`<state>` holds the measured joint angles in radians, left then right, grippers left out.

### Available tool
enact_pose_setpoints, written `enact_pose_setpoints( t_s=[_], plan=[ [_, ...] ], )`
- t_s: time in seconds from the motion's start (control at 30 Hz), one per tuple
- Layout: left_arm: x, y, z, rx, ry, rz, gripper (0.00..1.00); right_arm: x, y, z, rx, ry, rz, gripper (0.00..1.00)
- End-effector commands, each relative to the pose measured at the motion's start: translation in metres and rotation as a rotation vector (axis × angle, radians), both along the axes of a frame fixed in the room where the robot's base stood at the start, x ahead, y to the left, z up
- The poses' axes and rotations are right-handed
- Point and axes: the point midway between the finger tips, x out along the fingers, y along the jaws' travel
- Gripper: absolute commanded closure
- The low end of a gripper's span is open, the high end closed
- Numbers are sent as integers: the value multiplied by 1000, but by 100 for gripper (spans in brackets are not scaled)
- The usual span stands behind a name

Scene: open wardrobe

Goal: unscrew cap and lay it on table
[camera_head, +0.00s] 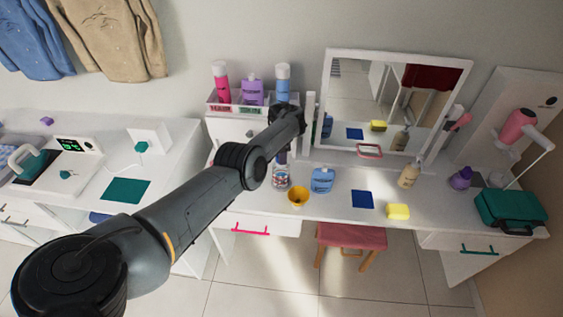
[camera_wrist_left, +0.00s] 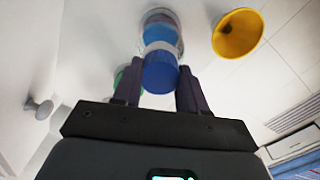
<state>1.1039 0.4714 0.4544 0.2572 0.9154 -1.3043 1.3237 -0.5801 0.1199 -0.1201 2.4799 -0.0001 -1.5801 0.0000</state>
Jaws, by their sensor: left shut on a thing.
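A bottle with a coloured label (camera_head: 281,180) stands upright on the white table (camera_head: 330,205). It also shows in the wrist view as a blue and white body (camera_wrist_left: 161,32) seen from above. My left gripper (camera_wrist_left: 161,72) is shut on the blue cap (camera_wrist_left: 160,76), one dark finger on each side. The cap lines up with the bottle below it; I cannot tell whether they are still joined. In the head view my arm hides most of the cap. My right gripper is not in view.
A yellow funnel (camera_head: 298,196) stands close by the bottle. A blue bottle (camera_head: 322,180), a blue mat (camera_head: 362,199), a yellow sponge (camera_head: 398,211) and a beige bottle (camera_head: 409,174) are to the right. A mirror (camera_head: 346,148) stands behind. Bare table lies between these things.

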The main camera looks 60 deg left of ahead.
Motion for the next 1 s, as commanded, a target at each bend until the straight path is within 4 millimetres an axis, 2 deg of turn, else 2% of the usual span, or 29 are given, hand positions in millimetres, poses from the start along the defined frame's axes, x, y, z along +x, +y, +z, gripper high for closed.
enact_pose_setpoints(
  t_s=[0.7, 1.0],
  plan=[
    [0, 0, -2, 1, -1, 439, 92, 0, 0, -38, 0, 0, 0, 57],
    [0, 0, -1, 1, 0, 584, 92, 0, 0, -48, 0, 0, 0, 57]
  ],
)
